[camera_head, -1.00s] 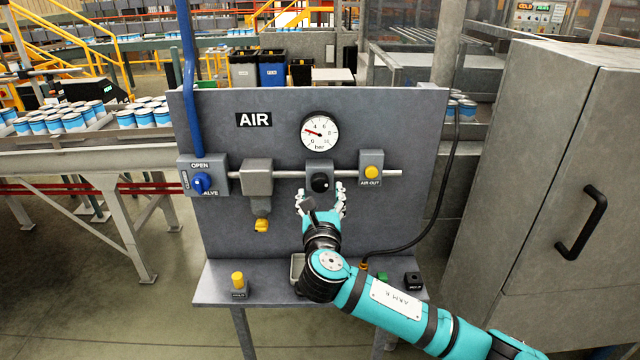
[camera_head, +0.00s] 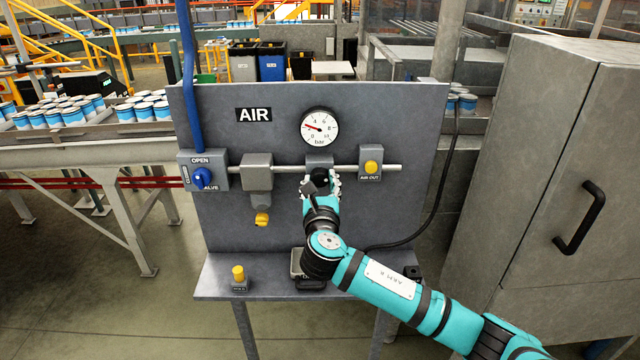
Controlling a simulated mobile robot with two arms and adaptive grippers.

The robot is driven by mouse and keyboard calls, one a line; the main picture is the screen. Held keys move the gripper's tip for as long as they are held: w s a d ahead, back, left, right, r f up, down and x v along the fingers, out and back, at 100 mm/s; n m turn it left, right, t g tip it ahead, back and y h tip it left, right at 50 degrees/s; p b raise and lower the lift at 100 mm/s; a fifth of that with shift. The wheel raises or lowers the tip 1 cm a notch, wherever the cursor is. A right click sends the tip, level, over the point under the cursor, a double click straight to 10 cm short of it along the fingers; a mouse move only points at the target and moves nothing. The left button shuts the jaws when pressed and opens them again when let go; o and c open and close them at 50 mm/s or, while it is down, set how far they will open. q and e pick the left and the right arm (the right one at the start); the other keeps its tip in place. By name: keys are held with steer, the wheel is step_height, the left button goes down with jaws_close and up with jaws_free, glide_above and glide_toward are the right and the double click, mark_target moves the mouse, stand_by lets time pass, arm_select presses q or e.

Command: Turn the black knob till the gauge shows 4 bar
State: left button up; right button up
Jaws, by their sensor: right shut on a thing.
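The round white gauge (camera_head: 319,127), marked in bar, sits on the grey panel above the pipe. Its red needle points left and slightly up, below the 4 mark, at roughly 2. The regulator block (camera_head: 320,161) is on the pipe under the gauge. The black knob on its front is mostly hidden behind my right gripper. My right gripper (camera_head: 321,184) comes up from the lower right, its fingers closed around the knob. My left gripper is not in view.
A blue valve handle (camera_head: 202,178) is on the left of the pipe, and a yellow AIR OUT button (camera_head: 371,167) is close on the right. A yellow drain knob (camera_head: 262,219) hangs lower left. A grey cabinet (camera_head: 545,180) stands at the right.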

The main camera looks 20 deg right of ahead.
steer(key=shift+m, duration=0.3)
steer(key=m, duration=0.3)
steer(key=shift+b, duration=0.35)
steer(key=shift+m+b, duration=0.45)
steer(key=shift+m, duration=2.05)
steer(key=shift+r, duration=0.1)
steer(key=o, duration=1.1)
steer(key=shift+o, duration=0.2)
